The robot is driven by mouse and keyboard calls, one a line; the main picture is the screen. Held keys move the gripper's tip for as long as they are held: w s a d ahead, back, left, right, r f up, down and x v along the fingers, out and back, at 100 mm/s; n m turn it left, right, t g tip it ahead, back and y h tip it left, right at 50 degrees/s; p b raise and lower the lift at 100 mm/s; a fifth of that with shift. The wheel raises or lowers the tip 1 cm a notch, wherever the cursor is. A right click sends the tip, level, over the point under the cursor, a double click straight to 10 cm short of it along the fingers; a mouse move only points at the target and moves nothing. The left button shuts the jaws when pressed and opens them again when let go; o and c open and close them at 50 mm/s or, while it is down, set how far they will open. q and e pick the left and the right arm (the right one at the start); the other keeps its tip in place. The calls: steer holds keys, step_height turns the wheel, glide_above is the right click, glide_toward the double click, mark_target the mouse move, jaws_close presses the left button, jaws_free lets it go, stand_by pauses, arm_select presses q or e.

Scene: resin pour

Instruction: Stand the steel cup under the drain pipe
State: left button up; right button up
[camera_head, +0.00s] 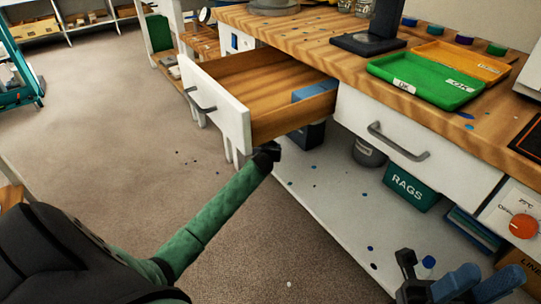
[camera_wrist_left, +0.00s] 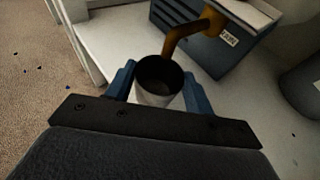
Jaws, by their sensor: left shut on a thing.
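The steel cup (camera_wrist_left: 157,97) is upright, as far as I can tell, between the blue fingers of my left gripper (camera_wrist_left: 159,72), which is shut on it. The brown drain pipe (camera_wrist_left: 182,33) comes out of a dark blue labelled box (camera_wrist_left: 213,50) and bends down; its lower end overlaps the cup's far rim in the left wrist view. I cannot tell whether it is over the opening, or whether the cup touches the shelf. In the head view my left arm reaches below the open drawer, which hides cup and pipe. My right gripper (camera_head: 480,282) is at bottom right, open and empty.
The open drawer (camera_head: 230,112) juts out just above my left wrist. The pale lower shelf (camera_head: 325,210) has free room at its front. A green RAGS bin (camera_head: 408,188) and a grey container (camera_head: 368,152) stand farther right. Trays (camera_head: 425,80) lie on the bench.

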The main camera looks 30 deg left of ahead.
arm_select(q)
steer(key=shift+w+a+f, duration=0.1)
steer(key=shift+w+a, duration=0.05)
steer(key=shift+w, duration=0.2)
step_height(320, 180, down, 3)
steer(key=shift+r+b, duration=0.1)
steer(key=shift+b, duration=0.7)
steer(key=shift+f, duration=0.25)
steer(key=o, duration=1.1)
steer(key=shift+f, duration=0.1)
steer(key=shift+c, duration=0.2)
